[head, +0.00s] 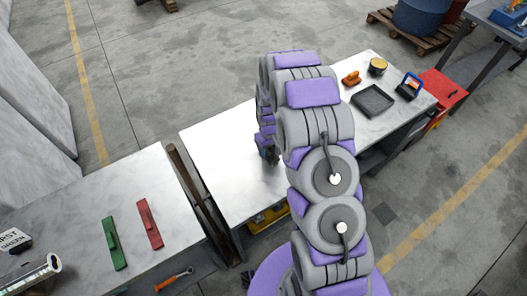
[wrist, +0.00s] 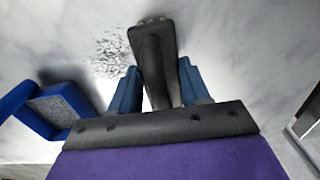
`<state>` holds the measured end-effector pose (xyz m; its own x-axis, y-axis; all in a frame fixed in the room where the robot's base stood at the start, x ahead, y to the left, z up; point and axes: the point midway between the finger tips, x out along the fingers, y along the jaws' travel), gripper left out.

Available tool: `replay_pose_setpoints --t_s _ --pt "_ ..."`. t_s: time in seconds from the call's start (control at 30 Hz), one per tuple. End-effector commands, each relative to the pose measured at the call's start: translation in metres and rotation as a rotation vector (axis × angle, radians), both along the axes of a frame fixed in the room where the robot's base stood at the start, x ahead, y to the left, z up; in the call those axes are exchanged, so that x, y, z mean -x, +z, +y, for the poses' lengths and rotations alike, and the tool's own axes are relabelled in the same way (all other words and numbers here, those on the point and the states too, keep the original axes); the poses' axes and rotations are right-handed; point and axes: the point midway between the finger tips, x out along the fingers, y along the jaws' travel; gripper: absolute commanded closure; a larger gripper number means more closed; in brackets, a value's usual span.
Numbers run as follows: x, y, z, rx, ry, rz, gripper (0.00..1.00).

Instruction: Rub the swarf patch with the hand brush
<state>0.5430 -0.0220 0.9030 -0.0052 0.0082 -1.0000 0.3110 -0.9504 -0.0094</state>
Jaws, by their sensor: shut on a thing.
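My gripper (wrist: 158,72) has two blue fingers shut on the black handle of the hand brush (wrist: 153,45). The brush extends away from the fingers, and its far end is at the top of the wrist view. The swarf patch (wrist: 108,48) is a scatter of dark specks on the pale bench top, just left of the brush. I cannot tell whether the brush touches the surface. In the head view my gripper (head: 268,152) is low over the bench, largely hidden by my arm; brush and patch do not show there.
A blue-framed object with a speckled grey face (wrist: 60,108) lies left of my gripper. Green (head: 113,243) and red (head: 149,224) tools lie on the left table.

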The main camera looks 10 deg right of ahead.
Motion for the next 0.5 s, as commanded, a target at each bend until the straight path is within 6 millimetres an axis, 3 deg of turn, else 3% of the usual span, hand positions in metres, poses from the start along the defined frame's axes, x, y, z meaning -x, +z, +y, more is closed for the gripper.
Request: replay_pose_setpoints --t_s 0.5 --pt "-0.008 0.002 -0.026 -0.001 -0.003 -0.003 0.87"
